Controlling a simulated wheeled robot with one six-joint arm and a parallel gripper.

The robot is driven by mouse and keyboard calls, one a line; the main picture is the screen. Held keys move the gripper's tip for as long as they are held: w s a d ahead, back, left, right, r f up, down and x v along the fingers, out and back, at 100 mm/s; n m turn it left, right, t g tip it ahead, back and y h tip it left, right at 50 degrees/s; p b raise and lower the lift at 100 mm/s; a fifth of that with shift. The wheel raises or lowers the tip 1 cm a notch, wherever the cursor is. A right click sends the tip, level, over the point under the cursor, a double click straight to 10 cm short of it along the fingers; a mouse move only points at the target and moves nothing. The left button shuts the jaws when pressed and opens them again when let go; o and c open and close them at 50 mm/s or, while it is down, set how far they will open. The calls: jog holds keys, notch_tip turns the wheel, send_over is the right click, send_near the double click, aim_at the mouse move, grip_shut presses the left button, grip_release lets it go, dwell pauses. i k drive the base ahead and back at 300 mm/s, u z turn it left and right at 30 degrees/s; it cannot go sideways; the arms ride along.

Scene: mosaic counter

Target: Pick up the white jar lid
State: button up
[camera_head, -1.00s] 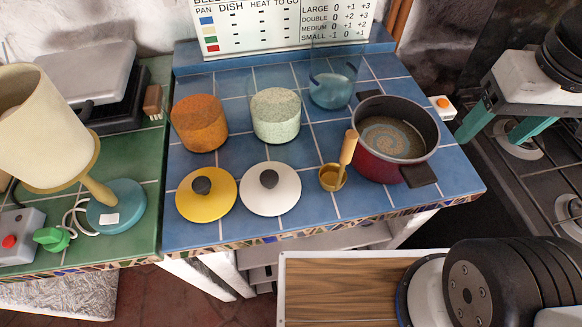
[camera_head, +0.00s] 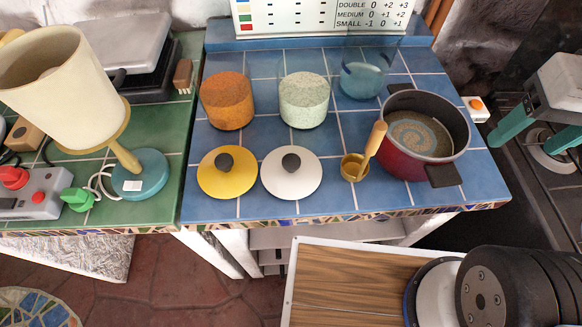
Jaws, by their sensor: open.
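The white jar lid (camera_head: 305,182) lies flat on the blue tiled counter (camera_head: 330,197), near its front edge, with a dark round knob on top. A yellow lid (camera_head: 227,184) with a similar knob lies just to its left. My gripper (camera_head: 523,146) is at the right side of the picture, above the dark stove, with its two teal fingers apart and nothing visible between them. It is well to the right of the white lid, beyond the red pot (camera_head: 408,165). Part of the gripper is cut off by the right edge.
Behind the lids stand an orange jar (camera_head: 227,103), a pale speckled jar (camera_head: 303,103) and a blue glass vessel (camera_head: 362,82). A small brass cup (camera_head: 352,169) with a wooden handle stands right of the white lid. A lamp (camera_head: 62,90) stands on the green counter.

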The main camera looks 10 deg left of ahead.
aim_at(287, 172)
jog(key=z, duration=0.35)
jog(key=k, duration=1.6)
jog(key=z, duration=0.1)
jog(key=i, duration=0.3)
jog(key=u, duration=1.2)
jog(key=i, duration=0.7)
jog(key=u, duration=0.7)
